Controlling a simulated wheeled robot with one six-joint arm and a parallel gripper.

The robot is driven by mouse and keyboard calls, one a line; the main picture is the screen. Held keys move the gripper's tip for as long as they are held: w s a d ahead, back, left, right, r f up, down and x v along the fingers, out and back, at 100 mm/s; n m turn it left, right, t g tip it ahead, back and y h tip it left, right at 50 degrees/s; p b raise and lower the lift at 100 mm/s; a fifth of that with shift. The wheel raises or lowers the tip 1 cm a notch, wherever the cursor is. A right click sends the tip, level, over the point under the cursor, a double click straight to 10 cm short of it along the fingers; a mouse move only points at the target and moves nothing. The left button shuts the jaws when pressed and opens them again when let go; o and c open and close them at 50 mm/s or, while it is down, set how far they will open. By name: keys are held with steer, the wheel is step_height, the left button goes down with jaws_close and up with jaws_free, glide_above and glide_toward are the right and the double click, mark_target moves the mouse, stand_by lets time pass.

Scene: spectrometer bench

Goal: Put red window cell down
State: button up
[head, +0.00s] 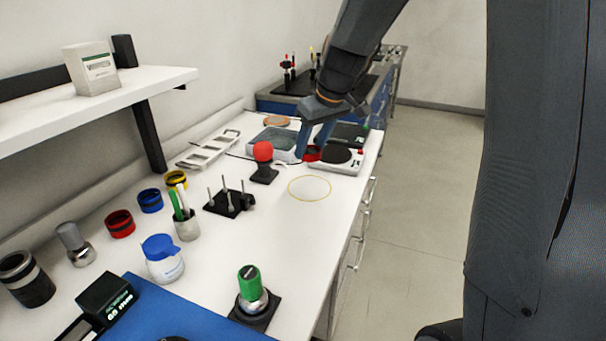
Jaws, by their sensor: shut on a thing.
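My gripper (310,152) is above the far right part of the white bench, pointing down. It is shut on a small red cell (312,154), which shows partly between and beside the blue-grey fingers. The held cell is just left of a white device with a dark round plate (337,158). I cannot tell whether the cell touches the bench or the device. A yellow-outlined circle (310,188) is marked on the bench nearer to me and is empty. Another red ring-shaped cell (120,223) stands at the left of the bench.
A grey tray (272,142) lies left of my gripper. A red-topped stand (263,162) and a black peg rack (230,202) are nearer. Blue (150,201) and yellow (176,180) cells, a blue-lidded jar (163,260) and a green-topped piece (250,288) stand on the left and front.

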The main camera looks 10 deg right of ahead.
mark_target(318, 157)
steer(key=f, duration=0.3)
steer(key=f+p, duration=0.1)
steer(key=f, duration=0.1)
steer(key=shift+w+f, duration=0.35)
steer(key=shift+w, duration=0.05)
steer(key=shift+f, duration=2.1)
steer(key=shift+f, duration=0.1)
steer(key=o, duration=1.1)
steer(key=shift+s+r, duration=0.1)
steer(key=shift+r, duration=0.3)
steer(key=b+v, duration=0.1)
steer(key=v, duration=1)
steer(key=shift+s+r+b, duration=0.15)
steer(key=shift+b, duration=0.15)
